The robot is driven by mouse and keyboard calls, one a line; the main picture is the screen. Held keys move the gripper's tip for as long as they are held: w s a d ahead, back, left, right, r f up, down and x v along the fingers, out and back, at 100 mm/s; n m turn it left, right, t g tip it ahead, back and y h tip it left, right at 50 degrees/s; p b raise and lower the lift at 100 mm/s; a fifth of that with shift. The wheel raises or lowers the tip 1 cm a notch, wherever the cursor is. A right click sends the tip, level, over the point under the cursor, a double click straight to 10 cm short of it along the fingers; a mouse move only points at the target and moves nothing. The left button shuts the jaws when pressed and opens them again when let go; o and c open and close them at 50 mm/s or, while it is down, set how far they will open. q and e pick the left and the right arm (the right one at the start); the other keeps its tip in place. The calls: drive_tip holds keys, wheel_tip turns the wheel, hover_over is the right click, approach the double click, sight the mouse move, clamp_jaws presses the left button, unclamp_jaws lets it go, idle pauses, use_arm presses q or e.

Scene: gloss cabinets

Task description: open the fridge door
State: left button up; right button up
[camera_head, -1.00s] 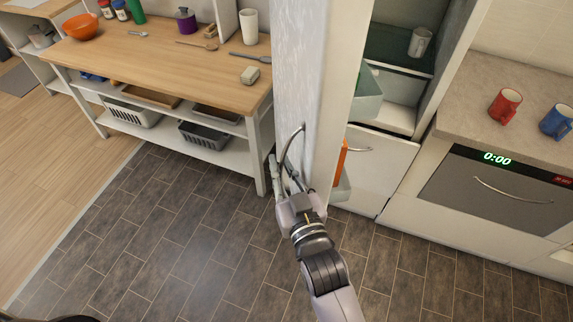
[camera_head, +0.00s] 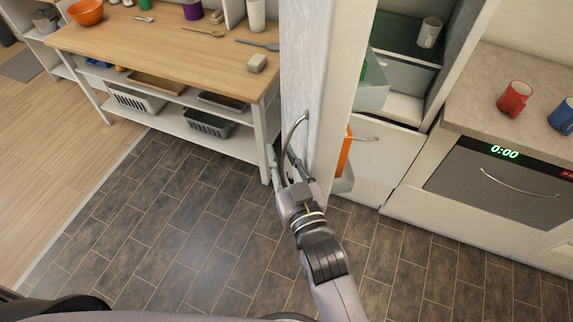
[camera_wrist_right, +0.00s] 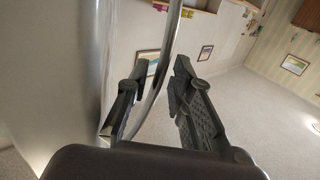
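The fridge door (camera_head: 308,70) stands wide open, nearly edge-on to the head view, with its bins (camera_head: 373,88) on the inner side facing right. The fridge interior (camera_head: 404,52) shows to the right of it. The curved metal door handle (camera_head: 293,128) is on the door's left face. My right gripper (camera_head: 282,158) is at the lower part of the handle. In the right wrist view, the handle (camera_wrist_right: 166,60) passes between the fingers of the right gripper (camera_wrist_right: 160,72), which are apart with gaps visible around the bar. My left gripper is out of view.
A wooden-topped table (camera_head: 165,45) with shelves stands left of the door, close to its outer face. A counter (camera_head: 490,80) with a red mug (camera_head: 515,98), a blue mug (camera_head: 563,115) and an oven (camera_head: 500,182) is at right. Tiled floor (camera_head: 170,220) in front is clear.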

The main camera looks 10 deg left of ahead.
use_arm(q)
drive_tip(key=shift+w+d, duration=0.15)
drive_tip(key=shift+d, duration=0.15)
use_arm(e)
drive_tip(key=v, duration=1.2)
drive_tip(key=shift+c, duration=0.2)
